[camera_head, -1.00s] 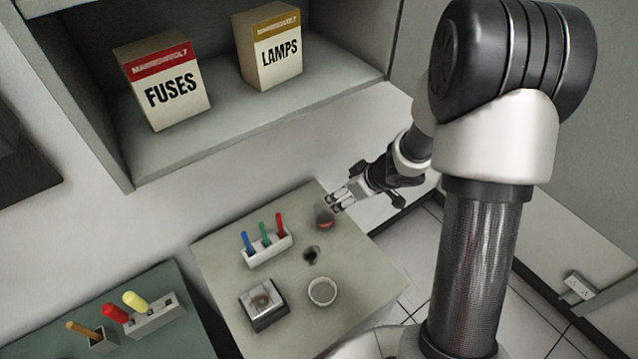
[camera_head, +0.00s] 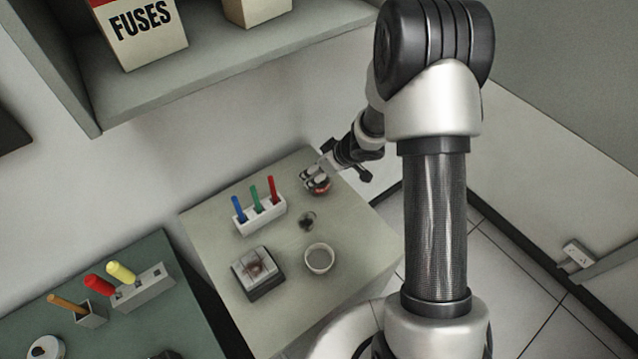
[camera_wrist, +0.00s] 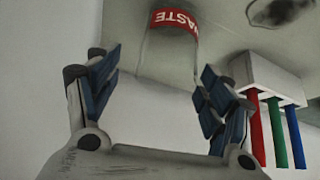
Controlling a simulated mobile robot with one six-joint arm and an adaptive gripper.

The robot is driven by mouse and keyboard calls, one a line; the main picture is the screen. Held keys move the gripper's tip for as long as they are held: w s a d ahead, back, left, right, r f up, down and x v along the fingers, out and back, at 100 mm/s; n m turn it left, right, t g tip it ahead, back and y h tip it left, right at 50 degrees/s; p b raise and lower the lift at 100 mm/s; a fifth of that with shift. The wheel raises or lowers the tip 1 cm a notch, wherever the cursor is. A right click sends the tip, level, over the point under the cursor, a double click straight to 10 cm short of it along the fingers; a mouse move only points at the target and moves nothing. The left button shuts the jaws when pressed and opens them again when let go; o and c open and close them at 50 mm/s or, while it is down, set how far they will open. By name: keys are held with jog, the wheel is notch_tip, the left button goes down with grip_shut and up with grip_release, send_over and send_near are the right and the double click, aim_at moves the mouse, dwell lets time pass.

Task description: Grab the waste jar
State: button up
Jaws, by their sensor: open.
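The waste jar (camera_wrist: 173,20) is a clear jar with a red label reading WASTE. In the wrist view it stands at the top centre, with its see-through body lined up between my fingers. In the head view the jar (camera_head: 321,189) sits near the far corner of the pale table, partly hidden by my gripper (camera_head: 314,175). My gripper (camera_wrist: 160,76) is open, with a finger to each side of the jar in the picture. I see no finger pressed on it, and cannot tell how deep it sits between them.
A white rack (camera_head: 260,213) with blue, green and red pens stands left of the jar, near my right finger in the wrist view. A small dark-filled glass (camera_head: 307,221), a white bowl (camera_head: 319,258) and a square box (camera_head: 258,272) share the table. A wall rises behind.

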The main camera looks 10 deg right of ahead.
aim_at(313, 175)
jog(key=b+x, duration=0.1)
jog(key=x, duration=0.1)
jog(key=b+x, duration=0.1)
jog(key=x, duration=0.1)
jog(key=shift+s+f, duration=0.25)
jog(key=shift+s, duration=0.15)
jog(key=shift+w+a+f, duration=0.15)
jog(key=shift+w+f, duration=0.05)
jog(key=shift+w, duration=0.05)
jog(key=shift+r, duration=0.1)
jog(key=shift+c, duration=0.3)
jog(key=c, duration=1.2)
